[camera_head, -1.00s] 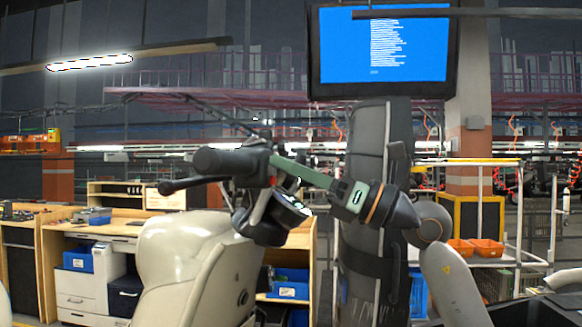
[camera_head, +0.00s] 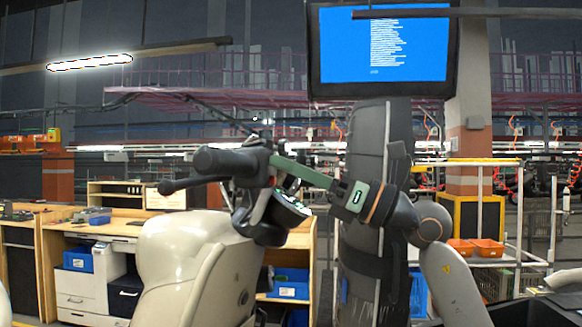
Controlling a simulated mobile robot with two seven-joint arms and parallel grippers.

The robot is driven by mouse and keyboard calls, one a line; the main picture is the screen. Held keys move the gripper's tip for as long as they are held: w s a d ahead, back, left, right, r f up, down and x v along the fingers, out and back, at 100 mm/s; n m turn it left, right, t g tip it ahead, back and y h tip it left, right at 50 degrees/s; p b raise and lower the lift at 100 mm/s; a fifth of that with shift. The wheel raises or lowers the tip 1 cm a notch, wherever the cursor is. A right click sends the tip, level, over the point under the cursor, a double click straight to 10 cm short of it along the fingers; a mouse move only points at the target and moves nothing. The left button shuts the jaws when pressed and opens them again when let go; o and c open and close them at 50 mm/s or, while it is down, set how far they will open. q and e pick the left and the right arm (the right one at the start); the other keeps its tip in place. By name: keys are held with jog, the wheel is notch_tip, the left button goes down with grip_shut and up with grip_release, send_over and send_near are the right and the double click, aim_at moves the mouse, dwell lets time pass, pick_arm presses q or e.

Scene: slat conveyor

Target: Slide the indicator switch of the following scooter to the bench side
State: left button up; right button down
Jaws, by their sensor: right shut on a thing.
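A cream-bodied scooter (camera_head: 195,262) stands in front of me, with its dark handlebar grip (camera_head: 232,161) and brake lever pointing left. My right gripper (camera_head: 278,172) reaches in from the right at the handlebar's switch housing. Its green finger lies against the housing, and it is shut on a part there, most likely the indicator switch. The switch itself is hidden by the finger and housing, so its position cannot be told. My left gripper is not in view.
Wooden benches (camera_head: 120,228) with blue bins stand behind the scooter on the left. A large dark upright padded panel (camera_head: 362,140) stands behind my right arm. A blue screen (camera_head: 383,45) hangs above. A trolley with orange bins (camera_head: 487,248) is at the right.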

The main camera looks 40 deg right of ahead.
jog(key=shift+w+d, duration=0.55)
jog(key=shift+d, duration=0.35)
jog(key=c, duration=0.8)
grip_release()
jog(key=shift+d, duration=0.1)
jog(key=shift+f, duration=0.15)
